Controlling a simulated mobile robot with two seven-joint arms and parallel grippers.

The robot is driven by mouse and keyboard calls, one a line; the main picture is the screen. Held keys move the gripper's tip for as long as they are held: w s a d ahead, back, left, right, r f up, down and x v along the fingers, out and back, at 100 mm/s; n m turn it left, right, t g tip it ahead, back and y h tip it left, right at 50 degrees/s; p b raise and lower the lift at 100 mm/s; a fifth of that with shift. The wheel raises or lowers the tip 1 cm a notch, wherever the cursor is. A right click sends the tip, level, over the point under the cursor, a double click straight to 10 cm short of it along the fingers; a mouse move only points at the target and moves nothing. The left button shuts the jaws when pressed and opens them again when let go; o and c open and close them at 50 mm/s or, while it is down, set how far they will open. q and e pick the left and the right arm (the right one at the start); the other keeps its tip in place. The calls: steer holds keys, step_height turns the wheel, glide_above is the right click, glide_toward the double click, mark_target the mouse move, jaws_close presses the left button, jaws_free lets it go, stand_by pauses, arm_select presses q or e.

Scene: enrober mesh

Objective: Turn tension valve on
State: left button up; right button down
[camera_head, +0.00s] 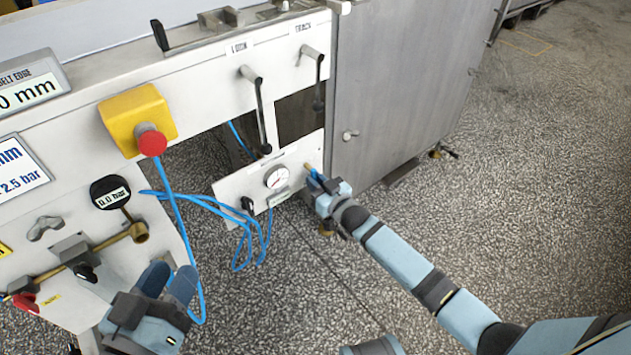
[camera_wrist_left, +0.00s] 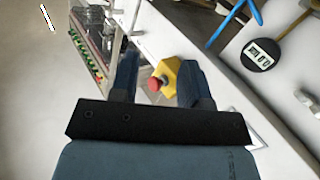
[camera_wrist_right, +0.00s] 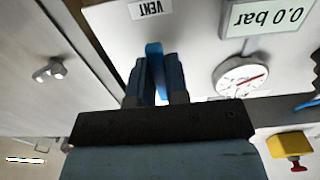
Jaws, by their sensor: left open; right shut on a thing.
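My right gripper (camera_head: 318,180) is at the right end of a small white panel (camera_head: 233,188) and is shut on a blue lever (camera_wrist_right: 155,62), which shows between its fingers in the right wrist view. A small brass piece (camera_head: 309,167) shows at its tips. A VENT label (camera_wrist_right: 150,9) is beside the lever. A round gauge (camera_head: 277,177) and a 0.0 bar display (camera_wrist_right: 270,17) are on the same panel. My left gripper (camera_head: 169,275) is open and empty at the lower left, in front of the machine. I cannot tell how the lever's fixing sits behind the fingers.
A yellow box with a red emergency button (camera_head: 152,143), a black 0.0 bar gauge (camera_head: 110,192) and brass pipework are near my left gripper. Blue hoses (camera_head: 180,225) hang between the arms. LOCK and TRACK levers (camera_head: 260,110) are above the panel. A steel cabinet (camera_head: 400,85) stands right.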

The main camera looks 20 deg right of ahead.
arm_select(q)
steer(key=shift+r, duration=0.1)
arm_select(e)
steer(key=d+n+p, duration=0.1)
steer(key=n, duration=0.3)
steer(key=r+n+p, duration=0.1)
steer(key=n, duration=0.3)
steer(key=w+d+n+p, duration=0.1)
steer(key=n+p, duration=0.1)
steer(key=n, duration=0.3)
steer(key=shift+d+r, duration=0.35)
steer(key=shift+d+r+n, duration=0.1)
steer(key=shift+r+n, duration=0.2)
steer(key=shift+n, duration=0.9)
arm_select(q)
steer(key=shift+s+a+r+n+t, duration=0.15)
steer(key=shift+r+t, duration=0.45)
steer(key=shift+r, duration=0.85)
steer(key=shift+a+r+n+t, duration=0.15)
steer(key=shift+r+t, duration=0.45)
steer(key=shift+r, duration=0.8)
arm_select(e)
steer(key=shift+r+n, duration=0.35)
steer(key=shift+n, duration=0.95)
steer(key=c, duration=1.1)
jaws_free()
